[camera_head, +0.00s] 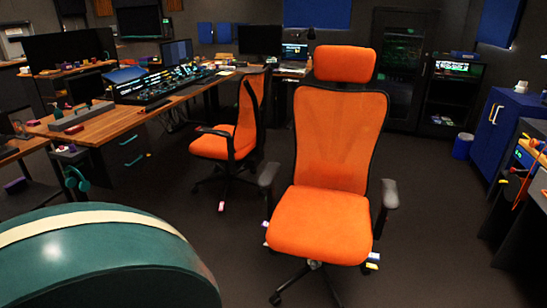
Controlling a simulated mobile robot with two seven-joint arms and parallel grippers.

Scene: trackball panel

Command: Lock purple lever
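I cannot make out a purple lever for certain in the head view. A dark panel (527,157) at the right edge carries small coloured parts in yellow, orange and red, and is partly cut off by the frame. A small purple thing (15,186) lies low at the far left, too small to identify. Neither of my grippers is in view.
An orange office chair (330,190) stands in front, with a second orange chair (232,135) behind it. A large teal rounded thing (100,265) fills the lower left. A wooden desk (115,122) runs along the left. A blue cabinet (508,128) stands right. Dark floor (440,215) is clear.

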